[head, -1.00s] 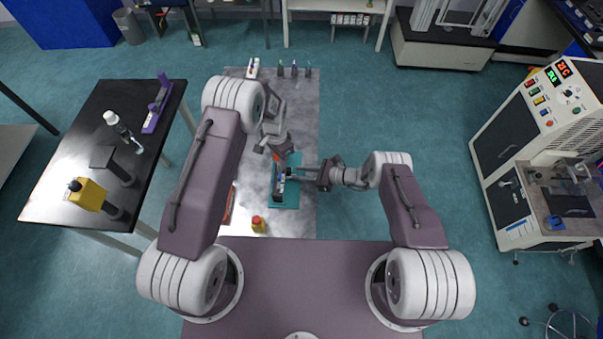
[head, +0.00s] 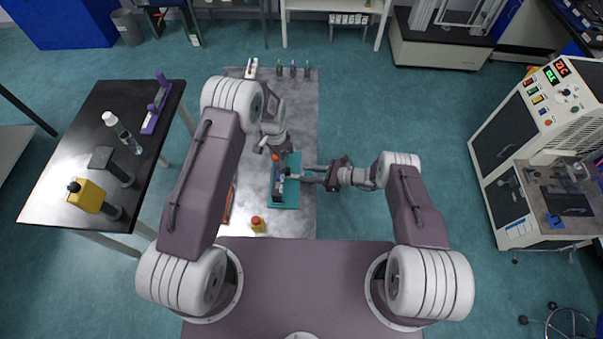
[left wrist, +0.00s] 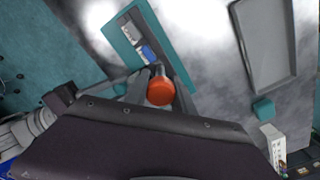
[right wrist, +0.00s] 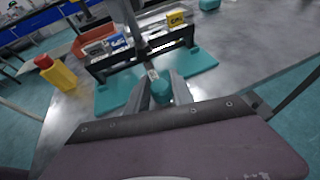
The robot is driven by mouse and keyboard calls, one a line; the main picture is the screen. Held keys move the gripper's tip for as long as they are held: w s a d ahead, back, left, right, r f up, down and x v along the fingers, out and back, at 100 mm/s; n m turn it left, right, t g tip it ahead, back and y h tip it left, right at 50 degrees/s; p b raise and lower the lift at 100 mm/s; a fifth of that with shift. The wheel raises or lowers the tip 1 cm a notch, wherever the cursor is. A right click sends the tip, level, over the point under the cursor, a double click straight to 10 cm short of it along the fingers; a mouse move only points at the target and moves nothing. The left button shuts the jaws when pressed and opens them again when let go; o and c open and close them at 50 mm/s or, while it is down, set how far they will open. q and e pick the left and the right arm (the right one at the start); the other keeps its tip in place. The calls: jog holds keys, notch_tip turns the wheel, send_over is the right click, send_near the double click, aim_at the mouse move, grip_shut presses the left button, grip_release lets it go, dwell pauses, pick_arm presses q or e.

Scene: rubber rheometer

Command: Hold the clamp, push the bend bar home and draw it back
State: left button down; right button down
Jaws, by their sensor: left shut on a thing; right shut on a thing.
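The bend fixture has a teal base (head: 290,198) on the grey bench, with a dark upright frame holding small blue and white parts. My left gripper (head: 275,153) is shut on the clamp's round orange-red knob (left wrist: 160,91) at the fixture's far end; the knob lies between the fingers in the left wrist view. My right gripper (head: 302,173) reaches in from the right, shut on the bend bar's teal end knob (right wrist: 160,90). The bar's thin shaft (right wrist: 152,70) runs from the knob toward the frame. How deep its tip sits is unclear.
A yellow bottle with a red cap (head: 258,225) and a red tray (head: 230,205) stand on the near left of the bench. A grey tray (left wrist: 265,45) lies beyond the fixture. The floor right of the bench is clear.

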pick_arm(q)
jog(key=shift+s, duration=0.1)
pick_arm(e)
jog(key=shift+d, duration=0.55)
pick_arm(q)
jog(key=shift+a, duration=0.2)
pick_arm(e)
jog(key=c, duration=1.5)
grip_release()
jog(key=o, duration=0.4)
jog(key=shift+d, duration=0.15)
pick_arm(q)
jog(key=shift+d, duration=0.35)
pick_arm(e)
jog(key=shift+d, duration=0.1)
pick_arm(q)
jog(key=shift+a, duration=0.1)
pick_arm(e)
jog(key=v, duration=1.2)
